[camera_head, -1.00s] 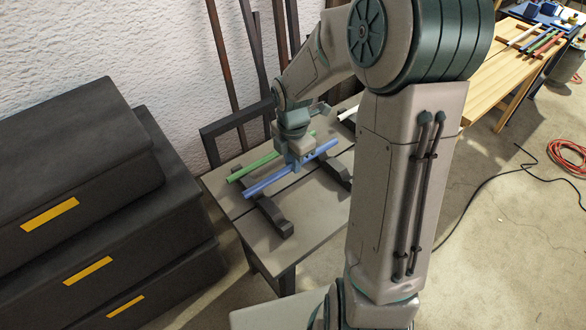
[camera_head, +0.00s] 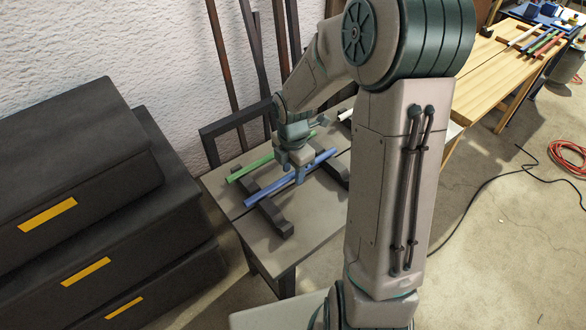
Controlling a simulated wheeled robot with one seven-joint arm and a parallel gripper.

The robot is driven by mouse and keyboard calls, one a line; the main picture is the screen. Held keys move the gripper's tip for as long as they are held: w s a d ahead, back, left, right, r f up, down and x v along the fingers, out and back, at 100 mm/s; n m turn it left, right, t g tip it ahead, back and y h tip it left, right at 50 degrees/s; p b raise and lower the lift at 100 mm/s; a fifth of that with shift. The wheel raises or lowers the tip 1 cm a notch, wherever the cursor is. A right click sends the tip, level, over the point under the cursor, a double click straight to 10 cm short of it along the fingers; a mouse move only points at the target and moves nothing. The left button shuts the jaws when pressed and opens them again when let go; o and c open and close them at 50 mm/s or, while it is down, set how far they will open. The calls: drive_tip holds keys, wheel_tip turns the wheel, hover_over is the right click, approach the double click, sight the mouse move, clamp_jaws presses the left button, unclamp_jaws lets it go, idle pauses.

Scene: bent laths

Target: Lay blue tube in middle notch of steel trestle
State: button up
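The blue tube (camera_head: 265,191) lies slantwise across the two dark notched beams of the trestle (camera_head: 273,216) on the small grey table. My gripper (camera_head: 299,174) points down around the middle of the tube and looks shut on it, with a finger in front of it. The tube is at or just above the beam tops; I cannot tell whether it touches them. The notch under it is too small to make out. The green tube (camera_head: 248,169) lies behind it, roughly parallel, across the same beams. My arm hides part of the far beam.
A white tube (camera_head: 345,114) shows partly at the table's back right. Dark stacked boxes (camera_head: 85,205) stand at the left. Dark and brown bars lean on the wall behind. A wooden bench (camera_head: 495,70) with several coloured tubes is at the upper right. The table's (camera_head: 310,225) front is clear.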

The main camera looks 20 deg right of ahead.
sight(293, 173)
wheel_tip(293, 173, up, 11)
drive_tip(key=p, duration=0.2)
drive_tip(key=s+r+m+t, duration=0.1)
drive_tip(key=s+r+m, duration=0.2)
drive_tip(key=s+m, duration=0.5)
drive_tip(key=s+r+m+t, duration=0.1)
drive_tip(key=s+r+m, duration=0.2)
drive_tip(key=s+m, duration=0.5)
drive_tip(key=m, duration=0.6)
drive_tip(key=shift+s+a, duration=0.15)
drive_tip(key=shift+s, duration=0.15)
drive_tip(key=shift+r, duration=0.1)
wheel_tip(293, 173, up, 7)
drive_tip(key=p, duration=0.6)
drive_tip(key=shift+d+m+t+p, duration=0.2)
drive_tip(key=shift+m+t+p, duration=0.1)
drive_tip(key=shift+t+p, duration=0.1)
